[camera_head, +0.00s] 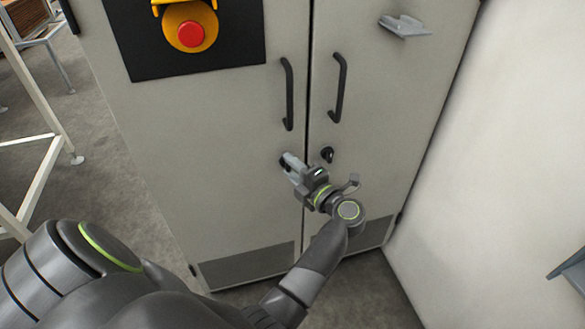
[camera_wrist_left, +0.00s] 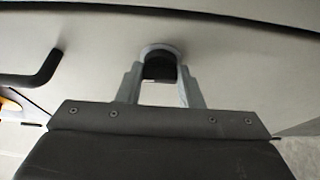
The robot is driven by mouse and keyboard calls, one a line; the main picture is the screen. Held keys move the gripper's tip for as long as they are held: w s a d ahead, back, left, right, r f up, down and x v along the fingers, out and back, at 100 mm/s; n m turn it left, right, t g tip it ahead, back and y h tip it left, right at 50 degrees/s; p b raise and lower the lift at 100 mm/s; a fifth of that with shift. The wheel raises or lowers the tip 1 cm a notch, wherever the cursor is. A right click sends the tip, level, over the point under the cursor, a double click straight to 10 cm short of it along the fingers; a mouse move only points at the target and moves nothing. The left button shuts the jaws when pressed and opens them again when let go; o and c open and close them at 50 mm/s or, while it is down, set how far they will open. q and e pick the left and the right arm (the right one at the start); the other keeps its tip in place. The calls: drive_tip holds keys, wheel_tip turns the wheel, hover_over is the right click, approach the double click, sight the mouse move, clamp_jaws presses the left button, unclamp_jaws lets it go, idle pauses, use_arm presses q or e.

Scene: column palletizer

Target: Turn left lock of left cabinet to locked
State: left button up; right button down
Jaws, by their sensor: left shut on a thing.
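The grey cabinet (camera_head: 205,130) has two doors with a vertical gap between them. My left gripper (camera_head: 287,161) is at the left door, below its handle, with its fingers shut on the left lock. In the left wrist view the left lock (camera_wrist_left: 160,66) is a dark knob in a light round ring, between the two fingertips of the gripper (camera_wrist_left: 160,90). In the head view the fingers hide most of this lock, and I cannot tell its turn angle. The right lock (camera_head: 327,154) is a black knob on the right door. My right gripper is not in view.
Two black bar handles, left (camera_head: 288,94) and right (camera_head: 339,88), stand out above the locks. A red emergency button (camera_head: 190,34) sits on a black panel at upper left. A grey bracket (camera_head: 405,26) juts from the right door. A white wall (camera_head: 500,150) is close on the right.

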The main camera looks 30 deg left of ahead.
use_arm(q)
drive_tip(key=o, duration=1)
